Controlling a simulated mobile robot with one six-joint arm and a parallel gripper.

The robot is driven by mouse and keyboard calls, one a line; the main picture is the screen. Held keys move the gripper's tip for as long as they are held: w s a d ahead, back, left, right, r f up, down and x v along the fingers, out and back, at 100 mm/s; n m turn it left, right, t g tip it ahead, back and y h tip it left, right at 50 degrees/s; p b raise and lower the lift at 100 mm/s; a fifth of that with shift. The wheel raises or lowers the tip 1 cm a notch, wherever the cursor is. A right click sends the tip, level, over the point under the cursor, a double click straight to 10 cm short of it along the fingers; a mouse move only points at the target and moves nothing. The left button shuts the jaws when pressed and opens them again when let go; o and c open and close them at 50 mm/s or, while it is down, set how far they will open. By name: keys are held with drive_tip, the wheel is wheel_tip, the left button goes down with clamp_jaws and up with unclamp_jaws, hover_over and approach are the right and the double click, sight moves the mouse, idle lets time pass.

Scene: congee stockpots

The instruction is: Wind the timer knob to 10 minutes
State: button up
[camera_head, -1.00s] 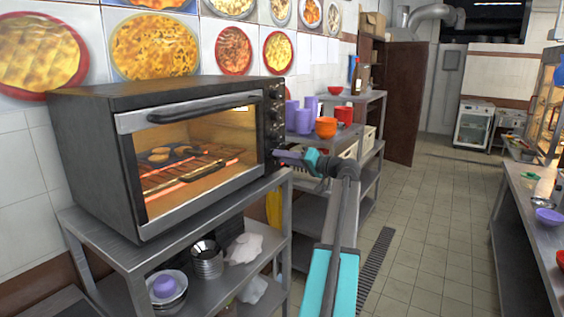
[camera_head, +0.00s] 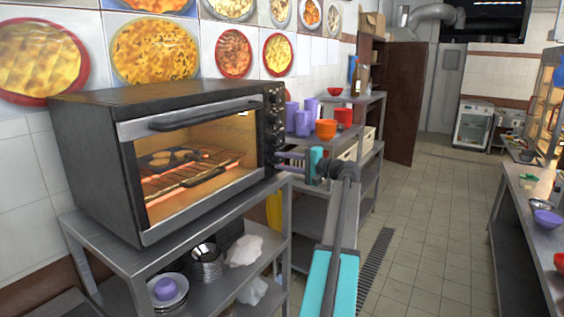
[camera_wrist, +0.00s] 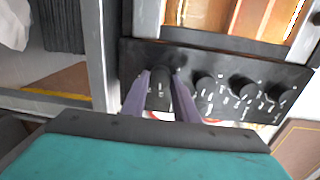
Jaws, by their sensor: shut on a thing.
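The black toaster oven (camera_head: 75,130) stands on a metal shelf with its knob panel (camera_head: 273,120) on the right side of its front. In the wrist view the panel carries a row of dark knobs, and the end knob (camera_wrist: 158,92) sits between my gripper's two purple fingers. My gripper (camera_head: 280,161) is at the lowest knob in the head view and shut on it; it also shows in the wrist view (camera_wrist: 160,95). The knob's dial marks are too small to read, so its setting cannot be told.
Other knobs (camera_wrist: 205,88) lie close beside the fingers. The glass door (camera_head: 190,155) is shut, with food on a tray inside and glowing heaters. A shelf with purple and orange cups (camera_head: 326,129) stands behind my gripper. The tiled floor to the right is clear.

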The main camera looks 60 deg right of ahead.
drive_tip(key=shift+d+r, duration=0.1)
drive_tip(key=shift+r, duration=0.1)
idle(0.3)
drive_tip(key=o, duration=1.1)
drive_tip(key=shift+f, duration=0.1)
drive_tip(key=shift+f, duration=0.1)
drive_tip(key=s+b, duration=0.1)
drive_tip(key=s, duration=0.3)
drive_tip(key=s+b, duration=0.1)
drive_tip(key=s, duration=0.4)
drive_tip(key=s+r+b, duration=0.1)
drive_tip(key=s, duration=0.3)
drive_tip(key=shift+s, duration=0.4)
drive_tip(key=shift+f, duration=0.1)
